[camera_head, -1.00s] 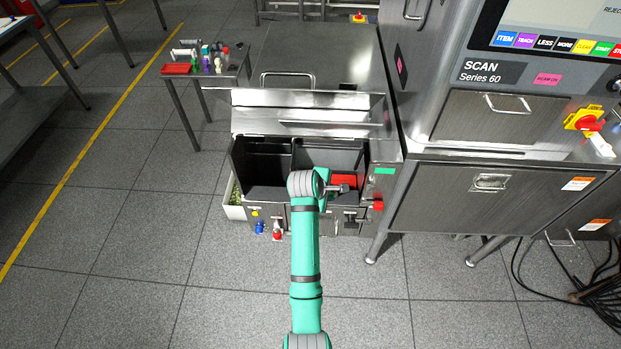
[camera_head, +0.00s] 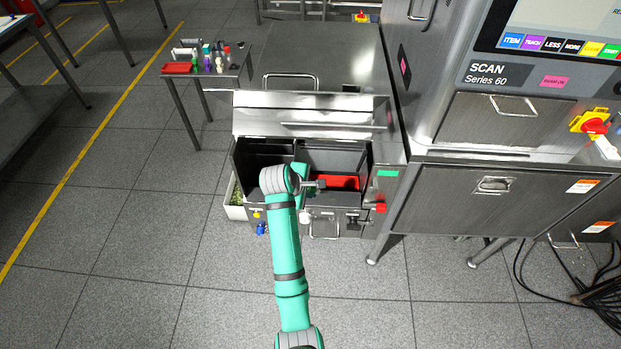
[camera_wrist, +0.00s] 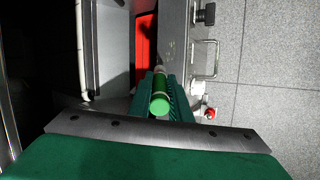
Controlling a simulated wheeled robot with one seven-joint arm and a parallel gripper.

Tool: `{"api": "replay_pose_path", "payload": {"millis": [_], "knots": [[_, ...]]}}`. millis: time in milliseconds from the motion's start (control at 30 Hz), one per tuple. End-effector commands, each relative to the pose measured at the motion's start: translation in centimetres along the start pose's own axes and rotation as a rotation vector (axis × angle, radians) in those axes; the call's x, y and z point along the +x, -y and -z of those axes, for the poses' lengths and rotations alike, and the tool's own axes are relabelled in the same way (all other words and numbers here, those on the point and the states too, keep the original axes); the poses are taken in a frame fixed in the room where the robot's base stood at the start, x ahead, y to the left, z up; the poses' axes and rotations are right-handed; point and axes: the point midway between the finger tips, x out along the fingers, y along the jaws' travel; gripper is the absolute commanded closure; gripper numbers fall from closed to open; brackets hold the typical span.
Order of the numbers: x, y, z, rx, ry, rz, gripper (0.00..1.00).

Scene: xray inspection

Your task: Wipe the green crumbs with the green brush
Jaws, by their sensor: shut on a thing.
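My gripper (camera_wrist: 160,88) is shut on the green brush (camera_wrist: 159,98), whose round green handle end faces the wrist camera. The brush's far end is hidden or too dark to make out. In the head view my gripper (camera_head: 318,184) is over the front part of the open steel basin, and the brush cannot be made out there. A red tray or surface (camera_head: 340,182) lies inside the right compartment, and it also shows in the wrist view (camera_wrist: 146,40) beyond the brush.
The steel basin (camera_head: 382,150) has two dark compartments and a raised lid. A red knob (camera_head: 381,208) sticks out at its front right. A white bin (camera_head: 234,212) stands at its left. A small side table (camera_head: 205,77) holds bottles. The scan machine (camera_head: 450,185) stands right.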

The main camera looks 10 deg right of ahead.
Motion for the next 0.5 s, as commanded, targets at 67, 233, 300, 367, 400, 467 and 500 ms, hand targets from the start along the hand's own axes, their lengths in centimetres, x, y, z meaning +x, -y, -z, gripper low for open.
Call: {"api": "replay_pose_path", "payload": {"millis": [67, 233, 300, 367, 400, 467, 500], "knots": [[-0.6, -0.4, -0.1, 0.001, -0.001, -0.001, 1.00], [-1.9, -1.3, -0.3, -0.001, -0.001, -0.002, 1.00], [-2.5, -1.6, -0.4, -0.001, -0.002, -0.002, 1.00], [-2.9, -1.8, -0.5, -0.002, -0.002, -0.001, 1.00], [-3.2, -2.1, -0.5, -0.002, -0.002, -0.002, 1.00], [-3.7, -2.4, -0.6, -0.002, -0.002, -0.002, 1.00], [-4.0, -2.5, -0.6, -0.002, -0.002, -0.002, 1.00]]}}
